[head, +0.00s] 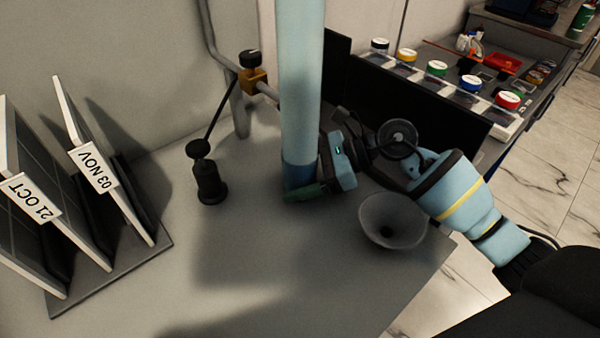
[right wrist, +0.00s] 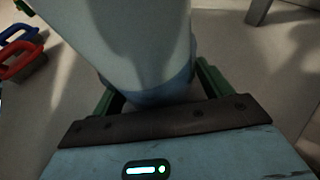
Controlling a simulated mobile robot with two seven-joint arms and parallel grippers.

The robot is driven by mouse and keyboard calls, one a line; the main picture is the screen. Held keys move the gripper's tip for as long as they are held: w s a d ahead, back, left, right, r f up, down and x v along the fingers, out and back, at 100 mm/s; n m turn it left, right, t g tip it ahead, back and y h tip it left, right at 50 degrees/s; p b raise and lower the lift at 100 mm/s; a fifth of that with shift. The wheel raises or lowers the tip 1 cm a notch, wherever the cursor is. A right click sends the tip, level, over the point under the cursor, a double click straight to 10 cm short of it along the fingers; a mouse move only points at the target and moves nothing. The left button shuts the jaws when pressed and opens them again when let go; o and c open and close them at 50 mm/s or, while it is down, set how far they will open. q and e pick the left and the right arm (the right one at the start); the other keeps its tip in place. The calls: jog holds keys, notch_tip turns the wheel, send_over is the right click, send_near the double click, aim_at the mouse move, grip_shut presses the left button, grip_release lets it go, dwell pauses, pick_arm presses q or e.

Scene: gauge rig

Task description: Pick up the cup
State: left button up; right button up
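A grey, flared cup-like vessel (head: 393,220) with a dark hollow centre stands near the table's right edge. My right gripper (head: 305,190) is left of it and apart from it, low at the foot of a tall pale-blue cylinder (head: 301,80). In the right wrist view, the green fingers of the right gripper (right wrist: 160,95) lie on either side of this cylinder (right wrist: 130,40), close to its darker blue base band. Whether they press on it cannot be told. My left gripper is not in view.
A dark stand with a rod (head: 209,182) is left of the cylinder. A rack (head: 110,275) of dated panels fills the left. Behind stand dark panels (head: 425,105) and a row of coloured-lid jars (head: 437,68). The front middle of the table is clear.

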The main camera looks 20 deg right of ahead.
jog(key=c, duration=0.8)
jog(key=shift+c, duration=0.2)
jog(key=shift+r, duration=0.1)
jog(key=shift+r, duration=0.5)
jog(key=d, duration=0.2)
jog(key=s+d+b, duration=0.1)
jog(key=d, duration=0.2)
jog(key=s+d, duration=0.1)
jog(key=d, duration=0.2)
jog(key=shift+s+b, duration=0.15)
jog(key=shift+b, duration=0.15)
notch_tip(320, 180, up, 14)
jog(key=shift+a+p, duration=0.15)
jog(key=shift+p, duration=0.25)
jog(key=shift+a+f, duration=0.1)
jog(key=shift+f, duration=0.05)
